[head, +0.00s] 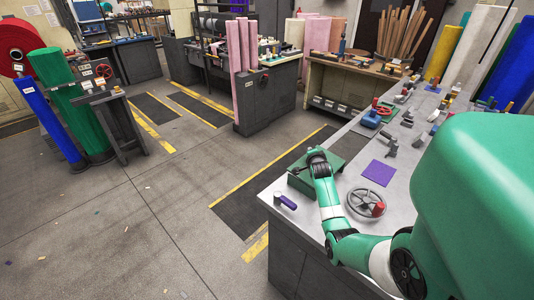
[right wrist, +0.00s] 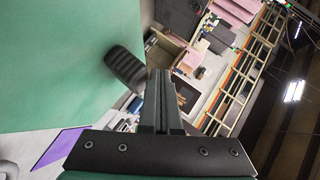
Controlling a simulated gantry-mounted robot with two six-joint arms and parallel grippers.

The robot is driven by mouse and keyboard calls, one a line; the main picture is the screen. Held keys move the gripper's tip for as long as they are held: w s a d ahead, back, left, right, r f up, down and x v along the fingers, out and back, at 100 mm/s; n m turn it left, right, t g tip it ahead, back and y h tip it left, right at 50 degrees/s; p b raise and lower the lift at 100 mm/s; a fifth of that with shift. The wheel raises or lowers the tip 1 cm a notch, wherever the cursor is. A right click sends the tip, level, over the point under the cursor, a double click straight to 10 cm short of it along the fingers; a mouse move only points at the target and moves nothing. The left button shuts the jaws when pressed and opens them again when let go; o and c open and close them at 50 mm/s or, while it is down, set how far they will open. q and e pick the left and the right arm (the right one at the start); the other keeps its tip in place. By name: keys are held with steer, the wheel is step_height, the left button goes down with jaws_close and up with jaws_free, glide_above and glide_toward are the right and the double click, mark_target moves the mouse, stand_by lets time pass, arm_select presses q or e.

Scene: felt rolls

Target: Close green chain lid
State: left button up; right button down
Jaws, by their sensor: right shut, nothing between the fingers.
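A green box (head: 299,181) sits at the near left corner of the grey workbench, partly hidden by my right arm. In the right wrist view a broad flat green panel (right wrist: 60,60), which looks like its lid, fills the left side. A black rounded handle (right wrist: 126,68) stands out at the panel's edge. My right gripper (right wrist: 164,74) is shut and empty, with its fingers just right of the handle; I see no contact. In the head view the right gripper's end (head: 316,157) is over the box. The lid's exact angle is unclear. My left gripper is not in view.
A purple sheet (head: 379,173), a grey handwheel (head: 366,203) and a purple-handled tool (head: 285,201) lie on the workbench near the arm. Several small tools and clamps stand farther along it. The floor to the left is open.

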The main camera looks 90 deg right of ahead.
step_height(320, 180, up, 5)
steer(key=p, duration=0.4)
steer(key=shift+s+a+r, duration=0.1)
steer(key=shift+r, duration=0.05)
steer(key=w+a+r+p, duration=0.3)
steer(key=w+a+r, duration=0.1)
steer(key=a+r, duration=0.1)
steer(key=shift+a+r, duration=0.3)
steer(key=shift+a, duration=0.15)
